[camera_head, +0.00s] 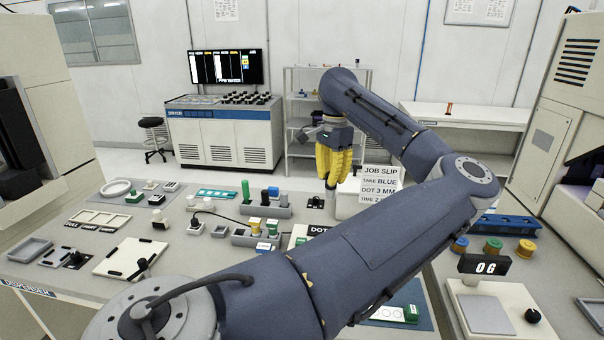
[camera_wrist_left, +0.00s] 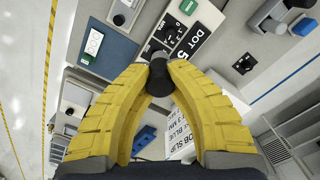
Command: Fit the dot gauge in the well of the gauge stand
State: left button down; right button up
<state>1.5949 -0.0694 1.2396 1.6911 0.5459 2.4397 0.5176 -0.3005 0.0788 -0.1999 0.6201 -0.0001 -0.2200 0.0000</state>
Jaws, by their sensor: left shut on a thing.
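My left gripper (camera_head: 332,186) reaches over the bench with its yellow fingers pointing down. In the left wrist view its fingers (camera_wrist_left: 158,68) are shut on a dark round piece, probably the dot gauge (camera_wrist_left: 158,88). The head view does not show this piece clearly. A pale plate with a black DOT label (camera_wrist_left: 200,28) and dark fittings lies beyond the fingertips, and may be the gauge stand. In the head view my arm hides most of this plate (camera_head: 298,236). I cannot make out the well. My right gripper is out of view.
A JOB SLIP sign (camera_head: 380,185) stands right of the gripper. My arm covers the bench's middle.

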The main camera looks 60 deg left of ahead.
pick_arm(q)
jog(key=w+d+f+m, duration=0.4)
jog(key=w+d+f, duration=0.2)
jog(key=w, duration=0.5)
jog(key=w+d+f+m, duration=0.4)
jog(key=w+d+f, duration=0.3)
jog(key=w+f, duration=0.2)
jog(key=shift+w, duration=1.1)
jog(key=shift+a+f, duration=0.1)
jog(key=shift+f, duration=0.05)
jog(key=shift+f, duration=2.3)
jog(key=shift+f, duration=0.2)
jog(key=shift+f, duration=1.45)
jog(key=shift+f, duration=1.35)
